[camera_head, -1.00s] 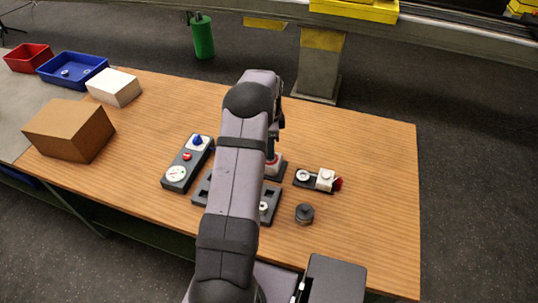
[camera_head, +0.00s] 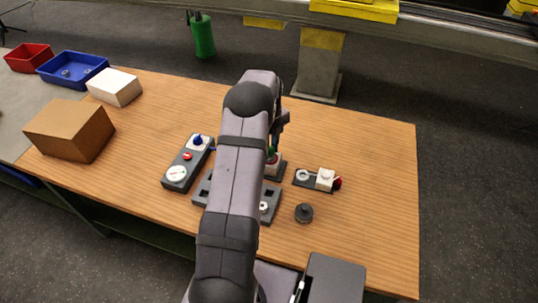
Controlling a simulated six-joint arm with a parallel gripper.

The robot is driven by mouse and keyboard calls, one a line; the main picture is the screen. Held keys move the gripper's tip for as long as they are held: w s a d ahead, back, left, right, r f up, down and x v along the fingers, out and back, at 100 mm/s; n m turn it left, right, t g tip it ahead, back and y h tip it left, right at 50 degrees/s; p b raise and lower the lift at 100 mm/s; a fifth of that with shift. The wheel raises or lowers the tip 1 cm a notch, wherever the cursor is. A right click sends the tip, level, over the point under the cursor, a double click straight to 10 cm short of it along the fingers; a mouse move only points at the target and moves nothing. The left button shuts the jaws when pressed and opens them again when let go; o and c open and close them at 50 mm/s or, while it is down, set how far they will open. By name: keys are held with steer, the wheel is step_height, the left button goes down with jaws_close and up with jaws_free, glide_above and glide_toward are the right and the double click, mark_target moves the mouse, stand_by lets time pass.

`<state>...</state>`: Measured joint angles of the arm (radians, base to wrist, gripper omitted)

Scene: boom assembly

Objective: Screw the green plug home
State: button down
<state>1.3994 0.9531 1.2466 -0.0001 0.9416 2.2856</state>
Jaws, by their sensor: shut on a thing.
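My gripper (camera_head: 275,143) is at the far end of my arm, mostly hidden behind the arm's links.
A grey panel (camera_head: 180,172) with blue and red knobs stands left of my arm. A dark slotted base (camera_head: 270,206) lies partly under it. A small white-topped unit (camera_head: 325,179) and a dark round part (camera_head: 304,213) lie right. The table's right side is clear.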

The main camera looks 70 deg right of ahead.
steer(key=c, duration=1.6)
jaws_free()
steer(key=shift+o, duration=0.2)
steer(key=n, duration=0.6)
steer(key=shift+n, duration=0.3)
steer(key=n, duration=0.5)
steer(key=shift+n+p, duration=0.3)
steer(key=shift+n, duration=0.1)
steer(key=n, duration=0.5)
steer(key=shift+n, duration=0.3)
steer(key=n, duration=0.6)
